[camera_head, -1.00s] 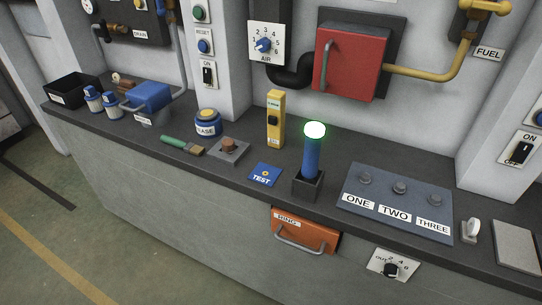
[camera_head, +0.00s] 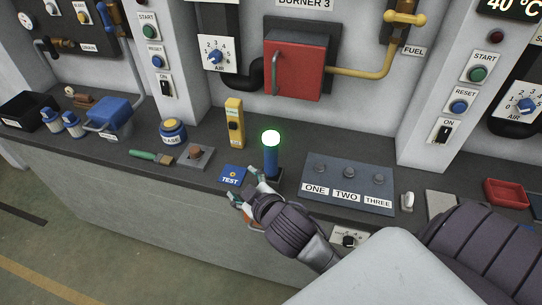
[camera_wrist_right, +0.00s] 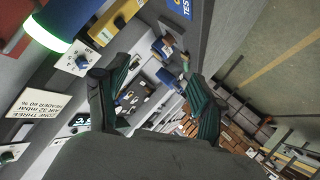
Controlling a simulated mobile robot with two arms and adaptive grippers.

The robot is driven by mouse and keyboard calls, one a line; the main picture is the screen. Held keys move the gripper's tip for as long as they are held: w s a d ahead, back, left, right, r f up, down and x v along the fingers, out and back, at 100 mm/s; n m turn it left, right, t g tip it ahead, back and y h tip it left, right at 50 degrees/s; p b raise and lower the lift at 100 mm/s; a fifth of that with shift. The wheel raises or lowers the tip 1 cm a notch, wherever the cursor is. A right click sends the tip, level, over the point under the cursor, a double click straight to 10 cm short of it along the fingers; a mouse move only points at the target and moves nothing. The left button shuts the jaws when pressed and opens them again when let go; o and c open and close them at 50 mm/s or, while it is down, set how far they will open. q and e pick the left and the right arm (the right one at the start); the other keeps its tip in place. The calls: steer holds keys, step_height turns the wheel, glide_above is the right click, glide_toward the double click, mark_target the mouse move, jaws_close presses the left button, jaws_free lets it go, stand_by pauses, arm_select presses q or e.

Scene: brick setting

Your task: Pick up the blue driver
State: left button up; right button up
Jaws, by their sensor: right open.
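The blue driver (camera_head: 270,162) is a blue upright cylinder with a glowing green-white top, standing in a small black holder on the dark counter. Its glowing end and part of its blue body (camera_wrist_right: 72,14) also show at the top left of the right wrist view. My right gripper (camera_head: 243,186) is open and empty, low at the counter's front edge, just left of the driver's holder. Its forearm hides part of the counter front. In the right wrist view, the two fingers (camera_wrist_right: 155,78) are spread with nothing between them. My left gripper is not in view.
A blue TEST card (camera_head: 232,175) lies just left of the gripper. A yellow upright device (camera_head: 234,122) stands behind. A panel marked ONE, TWO, THREE (camera_head: 345,183) lies to the right. A grey block with a brown knob (camera_head: 195,158) sits further left.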

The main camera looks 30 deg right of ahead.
steer(key=w+a+r+n+t+y, duration=0.35)
steer(key=a+r+n+y, duration=0.2)
steer(key=r, duration=0.45)
steer(key=w+a+r+n+t+y, duration=0.35)
steer(key=r+n, duration=0.35)
steer(key=r, duration=0.3)
steer(key=s+a+r+n+g+y, duration=0.3)
steer(key=a+n+g+y, duration=0.7)
steer(key=n, duration=0.5)
steer(key=n+g+h, duration=1)
steer(key=n+h, duration=0.1)
steer(key=h, duration=0.7)
glide_above(272, 136)
step_height(272, 136, down, 10)
steer(key=shift+a+f, duration=0.1)
step_height(272, 136, down, 8)
steer(key=shift+r+p, duration=0.1)
steer(key=shift+p, duration=1.15)
steer(key=shift+f+p, duration=0.35)
steer(key=shift+f, duration=0.05)
step_height(272, 136, down, 4)
steer(key=shift+f+p, duration=0.25)
steer(key=shift+p, duration=0.95)
steer(key=shift+w+f, duration=0.1)
steer(key=shift+f, duration=0.1)
steer(key=shift+r, duration=0.1)
jaws_close()
